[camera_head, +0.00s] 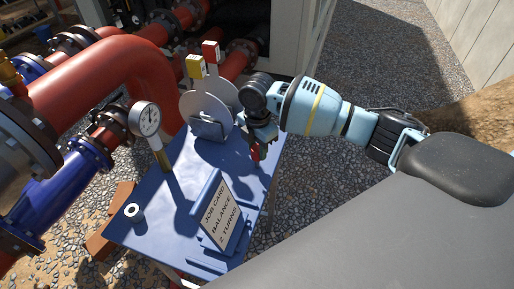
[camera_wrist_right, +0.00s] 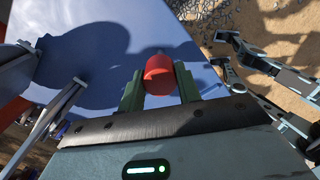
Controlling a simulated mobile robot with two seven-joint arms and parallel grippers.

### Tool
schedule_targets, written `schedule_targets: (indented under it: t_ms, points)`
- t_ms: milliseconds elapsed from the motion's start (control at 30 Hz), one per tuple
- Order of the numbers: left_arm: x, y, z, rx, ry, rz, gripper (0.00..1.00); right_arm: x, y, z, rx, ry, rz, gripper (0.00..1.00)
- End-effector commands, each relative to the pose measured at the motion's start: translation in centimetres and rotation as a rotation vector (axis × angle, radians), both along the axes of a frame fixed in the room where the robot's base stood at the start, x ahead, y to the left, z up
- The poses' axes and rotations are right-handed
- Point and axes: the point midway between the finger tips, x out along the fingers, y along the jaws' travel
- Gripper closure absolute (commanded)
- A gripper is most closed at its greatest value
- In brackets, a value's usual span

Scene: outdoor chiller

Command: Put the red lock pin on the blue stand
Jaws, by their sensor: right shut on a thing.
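The red lock pin (camera_wrist_right: 160,72) is between the fingers of my right gripper (camera_wrist_right: 160,88) in the right wrist view, its rounded red end showing. In the head view the right gripper (camera_head: 260,146) is over the right edge of the blue table (camera_head: 185,190), with a bit of the red pin (camera_head: 255,153) visible below it. The gripper is shut on the pin. Whether the pin touches the table is hidden. A blue holder (camera_head: 208,127) with two round grey plates, one yellow-tagged and one red-tagged, stands just left of the gripper. My left gripper is not in view.
A job card (camera_head: 221,212) leans on a blue support at the table's front. A gauge (camera_head: 148,120) on a brass stem and a white ring (camera_head: 132,211) are at the left. Red pipes (camera_head: 100,75) and a blue pipe (camera_head: 50,190) crowd the left. The table's middle is clear.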

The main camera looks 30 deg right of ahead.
Motion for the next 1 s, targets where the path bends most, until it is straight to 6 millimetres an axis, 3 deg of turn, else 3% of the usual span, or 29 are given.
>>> schedule_targets:
  t_ms: [400, 433, 600, 1000]
  points:
    - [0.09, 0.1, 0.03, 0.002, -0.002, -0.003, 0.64, 0.01, 0.03, -0.56, 0.0, -0.001, 0.001, 1.0]
    - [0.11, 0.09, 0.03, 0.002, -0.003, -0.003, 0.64, 0.0, 0.04, -0.62, 0.001, -0.001, 0.001, 0.65]
    - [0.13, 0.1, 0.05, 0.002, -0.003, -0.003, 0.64, 0.0, 0.03, -0.58, 0.0, -0.001, 0.001, 0.45]
    - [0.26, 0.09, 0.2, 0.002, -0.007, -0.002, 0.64, 0.07, 0.0, 0.36, 0.0, -0.003, 0.0, 0.45]
